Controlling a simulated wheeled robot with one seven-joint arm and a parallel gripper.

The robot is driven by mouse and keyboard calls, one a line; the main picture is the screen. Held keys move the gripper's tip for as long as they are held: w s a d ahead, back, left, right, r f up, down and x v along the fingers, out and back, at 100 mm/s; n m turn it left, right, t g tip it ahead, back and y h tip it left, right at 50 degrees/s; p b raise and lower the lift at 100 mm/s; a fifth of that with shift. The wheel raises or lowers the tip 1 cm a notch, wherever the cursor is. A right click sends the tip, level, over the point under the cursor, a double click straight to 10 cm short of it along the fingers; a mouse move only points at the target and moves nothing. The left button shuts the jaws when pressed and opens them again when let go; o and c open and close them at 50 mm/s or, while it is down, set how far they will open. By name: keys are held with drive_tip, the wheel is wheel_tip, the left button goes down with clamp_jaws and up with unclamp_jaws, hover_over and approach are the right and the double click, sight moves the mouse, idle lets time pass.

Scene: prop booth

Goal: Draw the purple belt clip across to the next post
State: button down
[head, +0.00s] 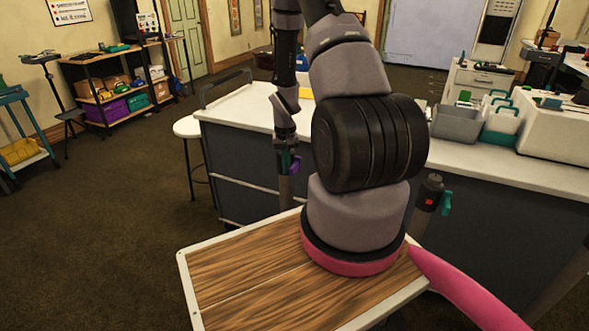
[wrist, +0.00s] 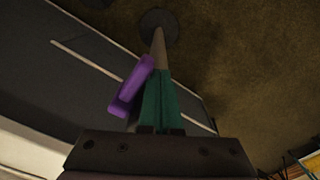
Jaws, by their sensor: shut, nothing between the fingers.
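The purple belt clip (head: 295,166) is at the upper part of a grey post (head: 285,190), by the counter's near side. In the wrist view the purple clip (wrist: 130,88) lies just left of my teal fingers, and the post (wrist: 159,50) runs beyond them to a round floor base. My gripper (head: 285,159), also seen in the wrist view (wrist: 159,88), points down at the clip. Its fingers are shut and empty. I cannot tell whether they touch the clip. Another post (head: 432,190), with a black top, red square and teal part, stands to the right, its lower part hidden.
A white-topped counter (head: 243,112) stands behind the posts, with grey and teal bins (head: 458,124) at the right. A round white stool (head: 187,127) is at its left end. The carpet (head: 100,200) at left is open.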

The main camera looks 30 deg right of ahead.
drive_tip(key=shift+s+f, duration=0.1)
drive_tip(key=shift+f, duration=0.1)
drive_tip(key=s+d, duration=1.1)
drive_tip(key=s, duration=0.3)
drive_tip(key=s+d, duration=1.1)
drive_tip(key=s, duration=0.4)
drive_tip(key=shift+d, duration=0.2)
idle(1.3)
